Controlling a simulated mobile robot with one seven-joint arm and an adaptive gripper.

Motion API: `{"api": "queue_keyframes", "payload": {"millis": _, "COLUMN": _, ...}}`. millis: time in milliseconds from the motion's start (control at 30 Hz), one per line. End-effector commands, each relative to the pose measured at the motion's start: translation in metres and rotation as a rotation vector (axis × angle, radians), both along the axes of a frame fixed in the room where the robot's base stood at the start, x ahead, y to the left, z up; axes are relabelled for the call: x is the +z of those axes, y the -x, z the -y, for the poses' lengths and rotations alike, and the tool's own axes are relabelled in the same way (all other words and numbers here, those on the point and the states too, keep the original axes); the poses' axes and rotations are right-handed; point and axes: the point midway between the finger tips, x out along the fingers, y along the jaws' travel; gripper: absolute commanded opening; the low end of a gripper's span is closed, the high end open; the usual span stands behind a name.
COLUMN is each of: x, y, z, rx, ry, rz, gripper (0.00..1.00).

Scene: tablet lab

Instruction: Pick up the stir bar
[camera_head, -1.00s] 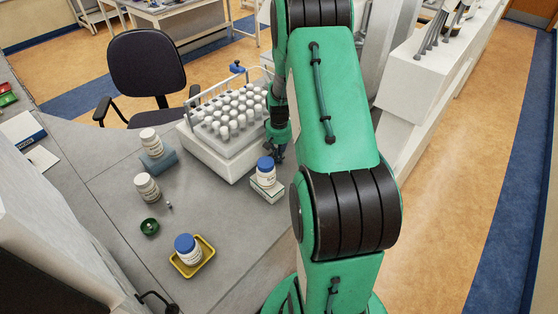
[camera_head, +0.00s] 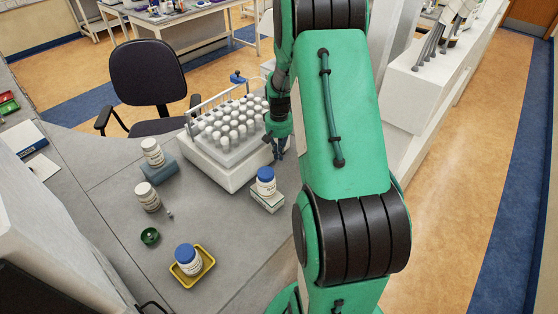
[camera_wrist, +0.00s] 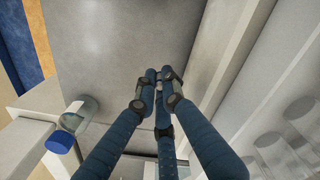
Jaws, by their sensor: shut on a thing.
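My gripper (camera_head: 279,153) is between the vial rack and a blue-capped bottle (camera_head: 265,181), its fingers pointing down. In the wrist view the blue fingers (camera_wrist: 158,82) converge and their tips are drawn together. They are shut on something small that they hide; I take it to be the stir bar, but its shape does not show. A small pale piece (camera_head: 169,213) lies on the grey bench beside a white jar (camera_head: 147,197); it is too small to identify.
The vial rack (camera_head: 224,174) is close left of my gripper. The blue-capped bottle stands on a white box (camera_head: 268,202) and shows in the wrist view (camera_wrist: 75,122). A yellow tray (camera_head: 206,268) holds another blue-capped bottle (camera_head: 188,262). A green dish (camera_head: 150,237) lies nearby.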

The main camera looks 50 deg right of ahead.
Motion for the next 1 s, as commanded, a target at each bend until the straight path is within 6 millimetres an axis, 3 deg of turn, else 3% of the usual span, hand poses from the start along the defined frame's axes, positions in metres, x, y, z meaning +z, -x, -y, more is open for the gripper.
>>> {"api": "queue_keyframes", "payload": {"millis": 233, "x": 0.018, "y": 0.000, "z": 0.000, "rx": 0.000, "ry": -0.001, "rz": -0.001, "gripper": 0.00}}
{"api": "queue_keyframes", "payload": {"millis": 1000, "x": 0.019, "y": 0.000, "z": 0.000, "rx": 0.000, "ry": -0.001, "rz": -0.001, "gripper": 0.00}}
